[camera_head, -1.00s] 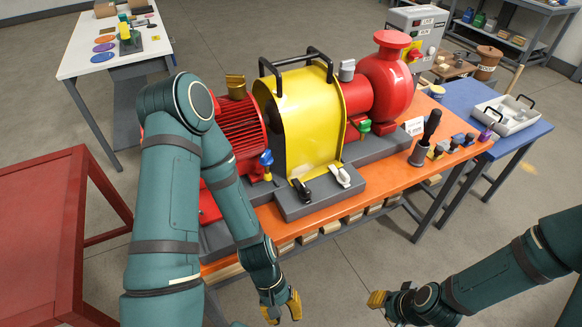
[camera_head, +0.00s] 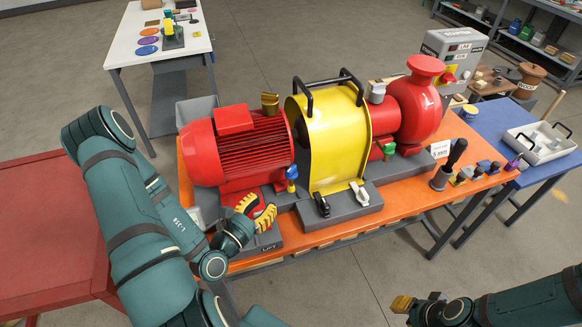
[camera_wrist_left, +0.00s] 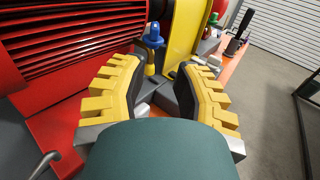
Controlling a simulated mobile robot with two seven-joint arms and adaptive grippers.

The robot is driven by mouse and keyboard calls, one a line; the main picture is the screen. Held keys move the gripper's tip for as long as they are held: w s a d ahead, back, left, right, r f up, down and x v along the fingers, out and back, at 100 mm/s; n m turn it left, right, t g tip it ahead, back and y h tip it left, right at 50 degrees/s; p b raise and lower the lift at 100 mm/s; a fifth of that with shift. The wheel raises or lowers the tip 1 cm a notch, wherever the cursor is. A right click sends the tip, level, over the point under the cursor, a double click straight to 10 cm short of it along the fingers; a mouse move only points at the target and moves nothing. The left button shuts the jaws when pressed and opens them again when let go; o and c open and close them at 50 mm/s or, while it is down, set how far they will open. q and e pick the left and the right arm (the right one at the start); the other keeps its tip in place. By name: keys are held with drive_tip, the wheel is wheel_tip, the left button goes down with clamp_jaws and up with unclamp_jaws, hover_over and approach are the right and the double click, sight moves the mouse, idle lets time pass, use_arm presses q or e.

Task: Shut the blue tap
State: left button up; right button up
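The blue tap (camera_head: 291,173) stands upright between the red motor and the yellow guard. It also shows in the left wrist view (camera_wrist_left: 153,38), beyond and between my open fingers. Its handle position is too small to tell. My left gripper (camera_head: 258,211) is open and empty, with yellow toothed fingers, in front of the motor base, left of and nearer than the tap. It also shows in the left wrist view (camera_wrist_left: 163,70). My right gripper (camera_head: 402,304) is at the bottom edge, away from the table, and its fingers are not clear.
The red motor (camera_head: 250,150) and yellow guard (camera_head: 338,140) flank the tap. Black (camera_head: 321,204) and white (camera_head: 359,193) levers sit on the base right of it. A green tap (camera_head: 389,147) is near the red pump (camera_head: 418,110). A red table (camera_head: 45,235) stands left.

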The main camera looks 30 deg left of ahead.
sight(287, 174)
use_arm(q)
drive_tip(key=shift+a+y, duration=0.3)
drive_tip(key=shift+w+f+b, duration=0.1)
drive_tip(key=shift+w+b, duration=0.25)
drive_tip(key=shift+b, duration=0.1)
drive_tip(key=w+b, duration=0.1)
drive_tip(key=w, duration=1.2)
drive_tip(key=shift+d+b, duration=0.2)
drive_tip(key=shift+b, duration=0.2)
clamp_jaws()
